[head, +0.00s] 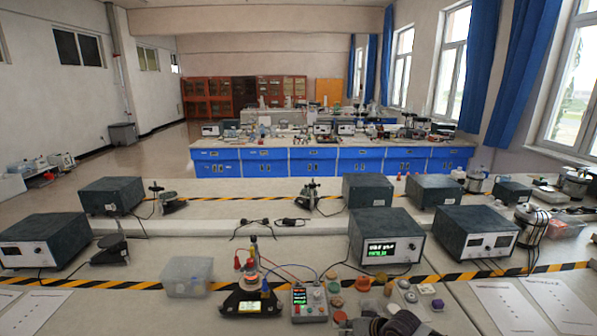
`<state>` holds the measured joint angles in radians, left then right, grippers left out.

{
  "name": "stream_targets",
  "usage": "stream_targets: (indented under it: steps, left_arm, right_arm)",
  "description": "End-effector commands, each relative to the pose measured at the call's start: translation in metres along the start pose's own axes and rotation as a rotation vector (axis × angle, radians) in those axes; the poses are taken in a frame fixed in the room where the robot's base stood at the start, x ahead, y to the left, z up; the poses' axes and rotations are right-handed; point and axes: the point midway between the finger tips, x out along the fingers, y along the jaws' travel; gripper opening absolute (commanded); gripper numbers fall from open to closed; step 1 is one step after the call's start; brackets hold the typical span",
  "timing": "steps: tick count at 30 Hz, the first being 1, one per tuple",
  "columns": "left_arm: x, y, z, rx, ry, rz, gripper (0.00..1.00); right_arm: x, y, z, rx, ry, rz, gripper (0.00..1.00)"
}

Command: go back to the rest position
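My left gripper is not in view. A dark grey rounded shape (402,324) at the bottom edge, right of centre, looks like part of my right arm or gripper. It is cut off by the frame, and its fingers cannot be made out. It lies just in front of several small round pieces on the near bench (150,310). I see nothing held.
A small instrument with a yellow display (250,306) and a grey control box (309,304) stand near the front, joined by wires. A clear plastic box (187,277) is to their left. Dark power supplies (385,240) stand behind. The left front bench is mostly clear.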

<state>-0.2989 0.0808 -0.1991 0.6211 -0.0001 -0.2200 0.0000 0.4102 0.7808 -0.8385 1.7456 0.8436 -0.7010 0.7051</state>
Motion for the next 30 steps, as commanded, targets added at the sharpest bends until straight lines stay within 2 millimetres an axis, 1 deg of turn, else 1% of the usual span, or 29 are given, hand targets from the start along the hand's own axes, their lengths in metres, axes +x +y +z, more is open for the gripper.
stream_targets:
  steps: [1, 5, 8, 12, 16, 19, 24, 30]
  left_arm:
    - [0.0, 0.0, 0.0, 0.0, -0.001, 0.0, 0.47]
    - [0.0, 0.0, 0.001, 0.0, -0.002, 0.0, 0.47]
    - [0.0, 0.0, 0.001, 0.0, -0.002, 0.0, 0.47]
    - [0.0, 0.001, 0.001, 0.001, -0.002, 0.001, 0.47]
    - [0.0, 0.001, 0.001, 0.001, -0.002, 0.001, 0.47]
    - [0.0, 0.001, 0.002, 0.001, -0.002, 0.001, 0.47]
    - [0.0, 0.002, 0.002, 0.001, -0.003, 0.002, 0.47]
    - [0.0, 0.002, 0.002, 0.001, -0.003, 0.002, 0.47]
  right_arm:
    - [0.001, -0.007, 0.007, -0.009, -0.007, -0.007, 0.0]
    - [0.001, -0.023, 0.023, -0.049, -0.025, -0.014, 0.0]
    - [0.0, -0.039, 0.039, -0.089, -0.041, -0.019, 0.0]
    - [-0.005, -0.058, 0.06, -0.145, -0.059, -0.021, 0.0]
    - [-0.012, -0.072, 0.075, -0.189, -0.069, -0.016, 0.0]
    - [-0.018, -0.08, 0.086, -0.219, -0.075, -0.008, 0.0]
    - [-0.033, -0.087, 0.101, -0.259, -0.084, 0.017, 0.0]
    - [-0.053, -0.085, 0.115, -0.29, -0.095, 0.064, 0.0]
